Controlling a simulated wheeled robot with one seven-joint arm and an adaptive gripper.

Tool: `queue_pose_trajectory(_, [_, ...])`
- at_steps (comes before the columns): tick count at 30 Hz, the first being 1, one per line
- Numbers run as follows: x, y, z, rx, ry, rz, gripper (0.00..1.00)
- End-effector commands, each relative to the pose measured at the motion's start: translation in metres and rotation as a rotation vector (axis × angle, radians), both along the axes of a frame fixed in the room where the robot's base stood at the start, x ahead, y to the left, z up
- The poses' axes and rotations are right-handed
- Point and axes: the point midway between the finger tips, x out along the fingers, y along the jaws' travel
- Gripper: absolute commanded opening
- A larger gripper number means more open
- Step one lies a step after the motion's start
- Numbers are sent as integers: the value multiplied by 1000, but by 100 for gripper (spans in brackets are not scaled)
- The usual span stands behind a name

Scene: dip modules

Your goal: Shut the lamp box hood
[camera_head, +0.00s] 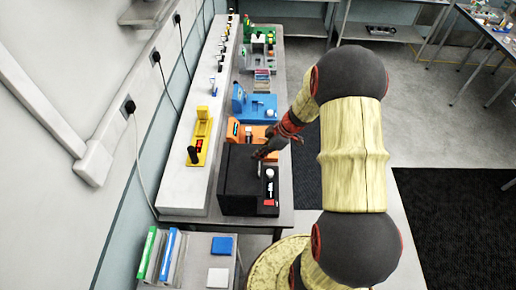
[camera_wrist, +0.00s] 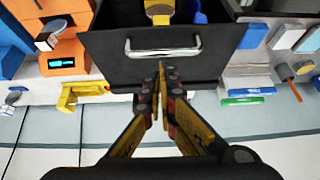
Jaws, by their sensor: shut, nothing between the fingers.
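The lamp box (camera_head: 238,178) is a black box on the bench, below the orange device in the head view. Its black panel (camera_wrist: 108,50) fills the upper middle of the wrist view and carries a silver bar handle (camera_wrist: 162,50). My gripper (camera_head: 261,156) is over the box's right side in the head view. In the wrist view my gripper (camera_wrist: 163,68) has its fingertips together just below the handle in the picture. Contact with the handle cannot be told. A yellow part (camera_wrist: 158,10) shows above the panel. How far the hood stands open is unclear.
An orange device (camera_head: 248,134) and a blue device (camera_head: 256,106) stand beyond the box. A yellow device (camera_head: 201,138) sits on the white ledge (camera_head: 183,185) along the wall.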

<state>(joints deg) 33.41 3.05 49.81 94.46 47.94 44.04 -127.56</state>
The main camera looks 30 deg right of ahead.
Motion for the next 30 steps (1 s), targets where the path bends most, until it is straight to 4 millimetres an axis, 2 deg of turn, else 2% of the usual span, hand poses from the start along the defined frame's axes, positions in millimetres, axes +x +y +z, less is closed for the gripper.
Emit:
queue_pose_trajectory(14, [0, -1, -4, -1, -1, 0, 0])
queue_pose_trajectory(24, [-3, -6, -20, -1, -2, 0, 0])
queue_pose_trajectory(30, [-5, -7, -22, -2, 1, 0, 0])
